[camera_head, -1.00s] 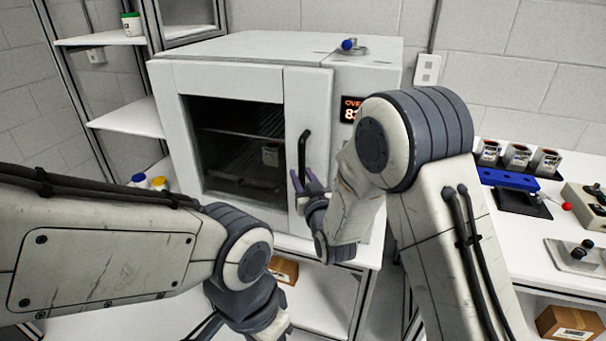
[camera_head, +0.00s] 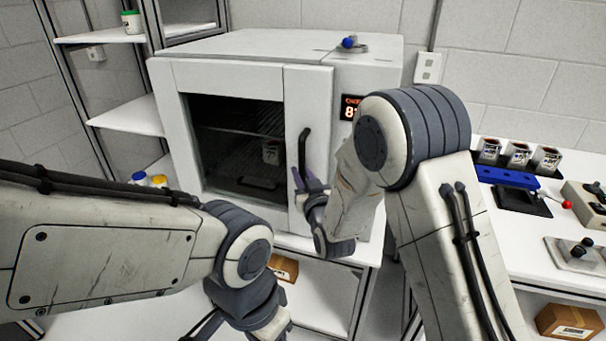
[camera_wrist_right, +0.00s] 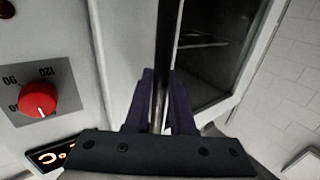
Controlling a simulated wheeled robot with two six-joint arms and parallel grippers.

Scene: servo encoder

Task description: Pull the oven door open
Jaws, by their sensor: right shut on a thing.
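The white oven (camera_head: 240,50) stands ahead with its dark-windowed door (camera_head: 232,150) facing me. I cannot make out a clear gap at the door's edge. A black vertical handle (camera_head: 304,145) is on the right part of the door. My right gripper (camera_head: 304,183) is shut on the handle near its lower end. In the right wrist view, the handle bar (camera_wrist_right: 164,50) runs between the two dark fingers of the right gripper (camera_wrist_right: 158,100). My left arm reaches across the lower left; its gripper is only partly in view at the bottom edge, with its fingertips not clear.
A blue-knobbed item (camera_head: 350,44) lies on the oven top. A red dial (camera_wrist_right: 37,98) is on the oven's front. Shelves (camera_head: 125,118) stand left; a bench with cups (camera_head: 517,155) and a blue block (camera_head: 507,178) stands right.

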